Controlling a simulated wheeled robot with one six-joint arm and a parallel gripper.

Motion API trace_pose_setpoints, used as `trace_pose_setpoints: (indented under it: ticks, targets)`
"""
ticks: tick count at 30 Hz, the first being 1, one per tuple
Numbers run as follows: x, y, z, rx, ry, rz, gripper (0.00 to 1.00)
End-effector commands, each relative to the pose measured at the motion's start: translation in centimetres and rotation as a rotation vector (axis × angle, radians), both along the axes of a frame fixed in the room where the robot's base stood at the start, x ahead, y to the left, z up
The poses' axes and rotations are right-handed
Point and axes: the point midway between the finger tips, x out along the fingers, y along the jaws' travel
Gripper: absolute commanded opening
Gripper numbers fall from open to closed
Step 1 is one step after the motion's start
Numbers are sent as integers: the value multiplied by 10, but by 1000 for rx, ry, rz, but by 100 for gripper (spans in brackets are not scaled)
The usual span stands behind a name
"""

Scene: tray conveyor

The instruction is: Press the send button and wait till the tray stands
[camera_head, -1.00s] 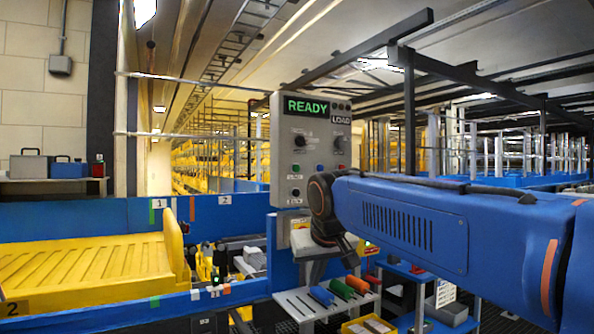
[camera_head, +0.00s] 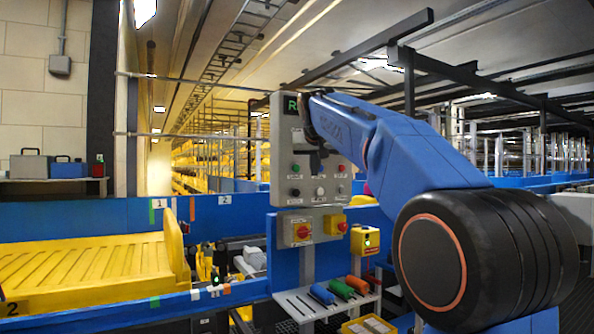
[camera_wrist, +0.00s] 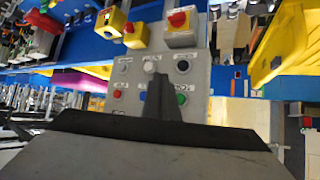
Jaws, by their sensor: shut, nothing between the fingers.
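The grey control panel (camera_head: 285,140) stands in the middle of the head view, its green display (camera_head: 291,104) mostly covered by my arm. In the wrist view the panel (camera_wrist: 203,80) appears upside down, with a green button (camera_wrist: 181,99), a red button (camera_wrist: 117,93), a white button (camera_wrist: 151,66) and a black button (camera_wrist: 183,66). The labels are too small to read, so I cannot tell which is send. My gripper (camera_wrist: 160,80) is shut and empty, in front of the panel; contact cannot be told. The yellow slatted tray (camera_head: 90,275) lies at the left.
Below the panel are a red-knobbed yellow box (camera_head: 300,231) and a shelf (camera_head: 300,304) with coloured tools. A blue conveyor rail (camera_head: 180,305) runs along the front left. Cases (camera_head: 30,166) stand at the far left.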

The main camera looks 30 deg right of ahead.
Motion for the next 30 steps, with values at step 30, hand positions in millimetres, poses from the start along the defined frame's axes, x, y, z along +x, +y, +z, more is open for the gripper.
trace_pose_setpoints:
  ticks: [30]
  targets:
    - [53,-5,8,-3,-12,-12,0]
